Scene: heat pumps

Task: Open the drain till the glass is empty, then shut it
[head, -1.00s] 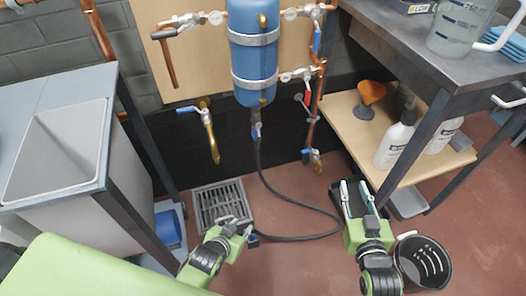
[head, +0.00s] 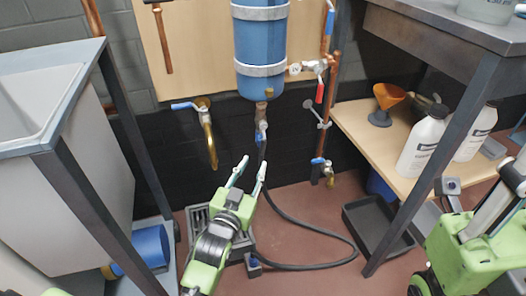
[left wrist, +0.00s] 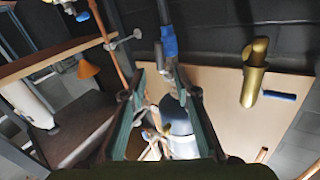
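The blue tank (head: 260,50) hangs on the board. At its bottom is the drain valve (head: 262,112) with a blue lever (head: 262,133) that points down along the outlet. A black hose (head: 300,228) runs from the valve to the floor. My left gripper (head: 246,175) is open and empty just below the lever, with no contact visible. In the left wrist view the blue lever (left wrist: 169,42) lies beyond the open fingers, with the tank (left wrist: 180,130) behind. My right gripper is partly in view at the right edge; its fingers are unclear. I cannot identify the glass.
A brass tap (head: 210,138) is left of the valve, and a red lever (head: 320,92) is right of it. A floor grate (head: 198,222) lies under my left arm. A bench with bottles (head: 422,142) and an orange funnel (head: 388,97) stands right, a sink (head: 30,105) left.

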